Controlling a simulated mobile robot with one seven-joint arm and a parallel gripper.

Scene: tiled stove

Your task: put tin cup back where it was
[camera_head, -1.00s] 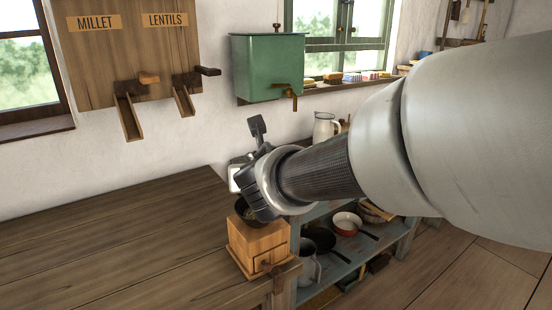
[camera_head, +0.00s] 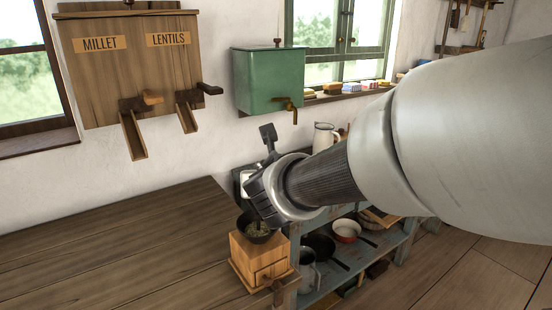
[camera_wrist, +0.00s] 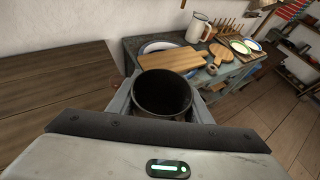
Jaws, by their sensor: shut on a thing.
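A dark round cup (camera_wrist: 163,92), which I take to be the tin cup, is between my gripper's fingers (camera_wrist: 160,98) in the wrist view. Its open mouth faces the camera and its inside is dark. My gripper is shut on it. In the head view my gripper (camera_head: 262,190) is just above and behind the wooden grinder (camera_head: 258,262) at the table's right end. The cup is not clearly seen there; the gripper body hides most of that area.
The grinder has a dark bowl (camera_head: 257,230) on top. The wooden table (camera_head: 120,250) is bare to the left. A blue-grey shelf (camera_head: 345,275) with pans stands right.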

